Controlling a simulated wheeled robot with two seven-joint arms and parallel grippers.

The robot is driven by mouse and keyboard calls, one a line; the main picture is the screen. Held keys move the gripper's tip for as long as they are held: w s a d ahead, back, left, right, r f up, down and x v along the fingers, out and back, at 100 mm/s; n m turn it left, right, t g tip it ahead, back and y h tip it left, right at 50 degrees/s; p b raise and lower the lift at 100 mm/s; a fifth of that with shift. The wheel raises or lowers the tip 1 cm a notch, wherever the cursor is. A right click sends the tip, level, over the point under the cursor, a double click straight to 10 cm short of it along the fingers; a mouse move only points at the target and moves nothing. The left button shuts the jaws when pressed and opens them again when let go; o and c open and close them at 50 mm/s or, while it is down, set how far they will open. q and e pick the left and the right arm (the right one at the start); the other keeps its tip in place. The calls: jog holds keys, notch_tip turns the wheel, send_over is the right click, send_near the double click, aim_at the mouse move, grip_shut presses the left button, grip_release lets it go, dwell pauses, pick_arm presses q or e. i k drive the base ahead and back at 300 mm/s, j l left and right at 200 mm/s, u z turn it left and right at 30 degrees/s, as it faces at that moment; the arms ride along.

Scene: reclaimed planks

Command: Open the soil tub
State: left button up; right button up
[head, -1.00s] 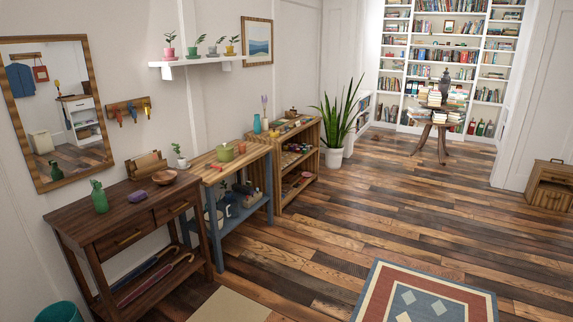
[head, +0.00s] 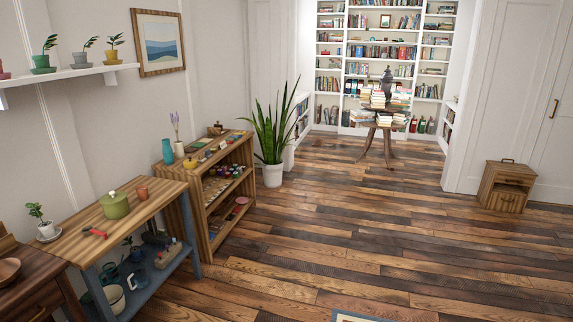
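A round green lidded pot (head: 115,205) stands on the wooden top of the blue-framed bench (head: 150,217) at the left. Its lid, with a small knob, appears to be on. It may be the soil tub, but I cannot tell for sure. A white container (head: 113,298) sits on the bench's lower shelf, partly hidden. Neither of my grippers is in view.
Red-handled pruners (head: 95,232), a terracotta pot (head: 142,192) and a potted seedling (head: 43,222) share the bench top. A dark wood table (head: 40,290) adjoins it. An open shelf unit (head: 208,195) stands beyond. The plank floor (head: 330,240) is mostly clear.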

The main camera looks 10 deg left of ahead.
aim_at(119, 210)
jog(key=i+u, duration=0.15)
jog(key=i, duration=0.45)
jog(key=i+l+u, duration=0.15)
jog(key=i, duration=0.45)
jog(key=i+l+u, duration=0.1)
jog(key=i, duration=0.45)
jog(key=i+u, duration=0.7)
jog(key=u, duration=0.15)
jog(key=i+l+u, duration=0.15)
jog(key=i+u, duration=0.15)
jog(key=u, duration=0.15)
jog(key=i+l+u, duration=0.25)
jog(key=u, duration=0.2)
jog(key=i+l+u, duration=0.3)
jog(key=u, duration=0.15)
jog(key=i+l+u, duration=0.15)
jog(key=l+u, duration=0.25)
jog(key=i+l+u, duration=0.2)
jog(key=l+u, duration=0.2)
jog(key=l, duration=0.25)
jog(key=i+l+u, duration=0.1)
jog(key=l+u, duration=0.3)
jog(key=l, duration=0.25)
jog(key=l+u, duration=0.4)
jog(key=l, duration=0.3)
